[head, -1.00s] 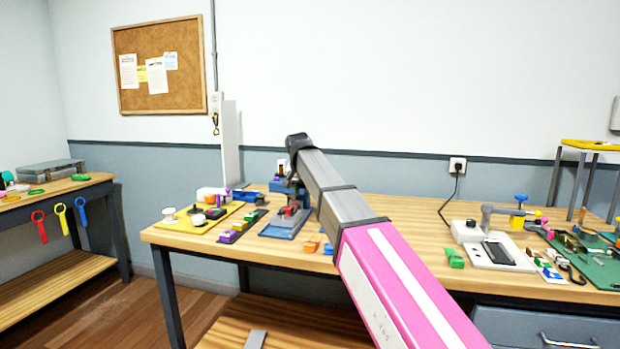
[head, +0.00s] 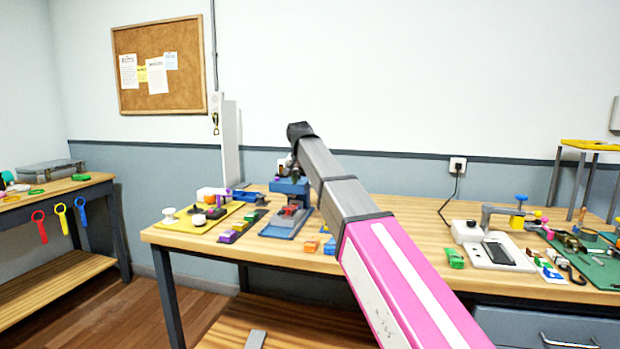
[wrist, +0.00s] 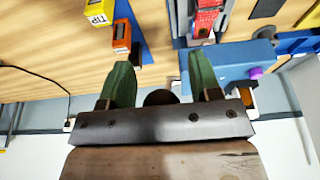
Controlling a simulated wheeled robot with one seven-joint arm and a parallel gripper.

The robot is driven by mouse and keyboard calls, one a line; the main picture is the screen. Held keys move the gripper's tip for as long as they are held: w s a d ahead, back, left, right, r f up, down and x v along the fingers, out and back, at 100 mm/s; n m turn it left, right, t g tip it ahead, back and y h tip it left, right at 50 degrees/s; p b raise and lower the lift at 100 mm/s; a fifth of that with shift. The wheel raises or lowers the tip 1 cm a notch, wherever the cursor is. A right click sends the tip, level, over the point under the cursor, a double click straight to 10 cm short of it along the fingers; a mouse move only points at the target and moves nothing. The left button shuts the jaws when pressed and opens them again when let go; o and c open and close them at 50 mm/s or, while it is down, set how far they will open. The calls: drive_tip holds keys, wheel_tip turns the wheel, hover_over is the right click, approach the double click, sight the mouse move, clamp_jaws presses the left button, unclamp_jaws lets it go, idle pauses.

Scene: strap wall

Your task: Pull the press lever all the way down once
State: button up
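The blue press (head: 290,187) stands on the left half of the middle bench, with a red piece (head: 291,210) on its base. In the wrist view, its blue body (wrist: 238,88) lies right of centre beyond my right finger. My gripper (wrist: 160,80) is open, its two green fingers apart. A dark round knob (wrist: 160,97) shows between them near the palm, perhaps the lever's end; I cannot tell whether the fingers touch it. The lever's rod is not clear in either view. In the head view my arm hides most of my gripper.
A yellow tray (head: 186,224) with small parts lies left of the press. Orange blocks (head: 311,246) and blue blocks lie at its right, near the bench's front edge. A white device (head: 498,254) stands farther right.

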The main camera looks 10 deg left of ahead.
idle(0.4)
drive_tip(key=v, duration=0.7)
idle(0.4)
drive_tip(key=shift+s, duration=0.1)
